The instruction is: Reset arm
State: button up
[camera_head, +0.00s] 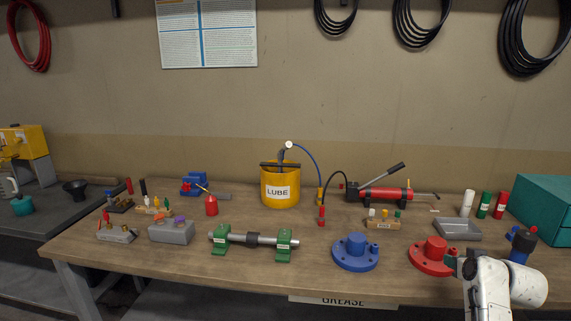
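My white arm (488,283) shows at the bottom right, at the front edge of the workbench. A small dark part (450,266) at its left side, close to the red flanged piece, may belong to my gripper. I cannot make out its fingers or whether they hold anything. The red flanged piece (433,251) sits on the bench just left of the arm.
The workbench (305,242) holds a yellow LUBE bucket (280,187), a blue flanged piece (355,253), a shaft on green supports (254,241), a red hand pump (385,194) and a grey tray (457,230). A teal box (543,207) stands at the right.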

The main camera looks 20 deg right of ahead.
jog(key=s+a+f+n+g+y, duration=0.1)
jog(key=s+a+f, duration=0.2)
jog(key=a+f, duration=0.35)
jog(key=s+a+f+n+g+y, duration=0.1)
jog(key=s+a+f+g+y, duration=0.15)
jog(key=a, duration=0.65)
jog(key=s+a+f+n+g+y, duration=0.1)
jog(key=s+a+f, duration=0.1)
jog(key=a+f, duration=0.45)
jog(key=s+a+f+n+g, duration=0.1)
jog(key=s+a+g, duration=0.1)
jog(key=s+a, duration=0.6)
jog(key=s+a+f+n+g+y, duration=0.1)
jog(key=s+a+g, duration=0.2)
jog(key=s+a, duration=0.6)
jog(key=s, duration=0.4)
jog(key=shift+f, duration=0.25)
